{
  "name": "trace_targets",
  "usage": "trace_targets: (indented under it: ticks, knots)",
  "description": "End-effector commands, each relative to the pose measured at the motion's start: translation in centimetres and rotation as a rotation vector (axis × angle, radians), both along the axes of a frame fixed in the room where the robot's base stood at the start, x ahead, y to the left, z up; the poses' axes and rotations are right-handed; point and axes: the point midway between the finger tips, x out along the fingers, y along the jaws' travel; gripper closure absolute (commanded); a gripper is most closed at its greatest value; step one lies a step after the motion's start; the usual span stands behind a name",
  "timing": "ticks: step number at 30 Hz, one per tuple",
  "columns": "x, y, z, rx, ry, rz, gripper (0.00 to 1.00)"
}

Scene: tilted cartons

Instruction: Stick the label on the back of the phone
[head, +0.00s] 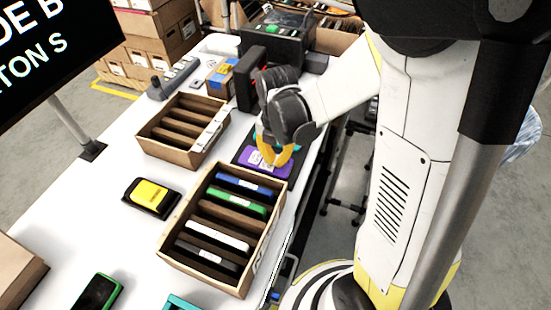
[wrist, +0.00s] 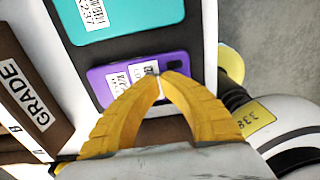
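A purple phone (wrist: 174,62) lies back up on a dark mat (wrist: 88,62). One white printed label (wrist: 118,82) is on its back. A second white label (wrist: 143,69) shows beside it, right at my fingertips. My gripper (wrist: 158,77) has its yellow fingertips nearly together over the phone, with a white piece between them. I cannot tell whether this label touches the phone. In the head view, my gripper (head: 271,162) points down over the purple phone (head: 255,170) and partly hides it.
A teal phone (wrist: 140,15) with a label lies beside the purple one. A cardboard tray (head: 213,268) with several phones in slots stands close by, and another tray (head: 151,148) stands behind. A black holder with a yellow top (head: 150,195) is at left. The table (head: 115,250) has clear patches.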

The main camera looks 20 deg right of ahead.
Motion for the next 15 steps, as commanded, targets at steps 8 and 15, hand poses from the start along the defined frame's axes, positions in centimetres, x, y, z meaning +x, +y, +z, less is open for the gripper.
trace_targets:
  ticks: [8, 15]
  knots:
    - [-0.01, 0.01, -0.07, 0.000, 0.000, 0.000, 1.00]
    - [-0.01, 0.01, -0.07, 0.000, 0.000, 0.000, 0.69]
